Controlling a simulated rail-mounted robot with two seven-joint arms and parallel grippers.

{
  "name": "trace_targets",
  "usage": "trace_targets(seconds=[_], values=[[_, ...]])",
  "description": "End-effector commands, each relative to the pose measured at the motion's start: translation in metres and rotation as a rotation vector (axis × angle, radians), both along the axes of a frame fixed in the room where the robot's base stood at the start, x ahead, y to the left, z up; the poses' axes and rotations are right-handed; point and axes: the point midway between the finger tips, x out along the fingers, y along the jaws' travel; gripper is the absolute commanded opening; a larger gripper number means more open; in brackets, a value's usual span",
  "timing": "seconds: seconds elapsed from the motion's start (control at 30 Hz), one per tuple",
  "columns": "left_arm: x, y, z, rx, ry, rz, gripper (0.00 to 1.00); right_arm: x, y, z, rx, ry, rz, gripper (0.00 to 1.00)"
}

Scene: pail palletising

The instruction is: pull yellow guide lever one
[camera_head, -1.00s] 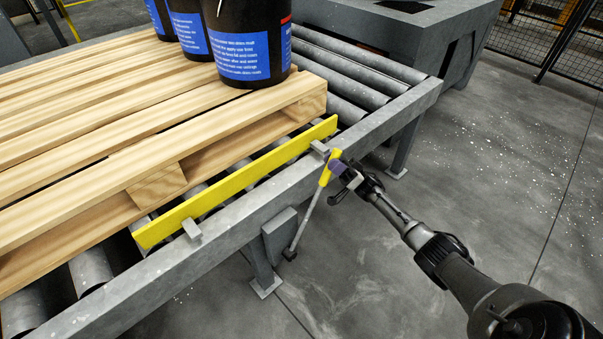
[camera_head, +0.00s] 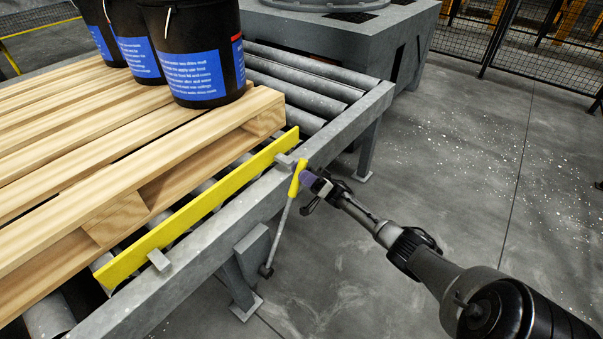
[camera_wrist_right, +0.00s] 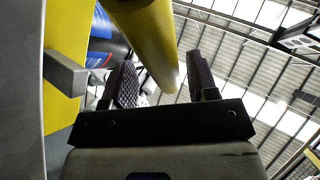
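The yellow-handled guide lever (camera_head: 299,176) stands at the outer side of the conveyor frame on a thin grey rod, leaning slightly right. The yellow guide rail (camera_head: 205,205) runs beside the pallet on two grey brackets. My right gripper (camera_head: 309,180) is at the lever's handle, coming from the right. In the right wrist view the two dark fingers (camera_wrist_right: 163,80) are apart, and the yellow handle (camera_wrist_right: 145,35) extends down between them in the picture. I cannot tell whether they touch it. My left gripper is not in view.
A wooden pallet (camera_head: 110,222) lies on the roller conveyor (camera_head: 310,95), with black blue-labelled pails (camera_head: 205,75) on it. The grey conveyor frame (camera_head: 340,120) is close to my right gripper. Clear concrete floor lies to the right, with mesh fencing (camera_head: 540,55) behind.

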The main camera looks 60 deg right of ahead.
Motion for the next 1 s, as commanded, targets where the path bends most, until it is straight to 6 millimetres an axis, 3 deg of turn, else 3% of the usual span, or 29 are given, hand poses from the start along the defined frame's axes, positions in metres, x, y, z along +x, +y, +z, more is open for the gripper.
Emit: trace_targets(seconds=[0.2,0.37,0.73,1.0], values=[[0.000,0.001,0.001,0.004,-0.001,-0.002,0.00,-0.001,-0.001,0.000,-0.001,-0.004,0.002,0.54],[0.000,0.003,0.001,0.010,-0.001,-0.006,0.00,-0.010,-0.009,-0.011,-0.002,-0.002,0.000,0.54],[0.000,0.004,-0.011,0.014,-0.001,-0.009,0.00,-0.052,-0.040,-0.065,-0.001,-0.001,-0.001,0.54],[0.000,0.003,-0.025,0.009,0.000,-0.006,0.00,-0.072,-0.056,-0.089,-0.001,-0.002,-0.001,0.54]])
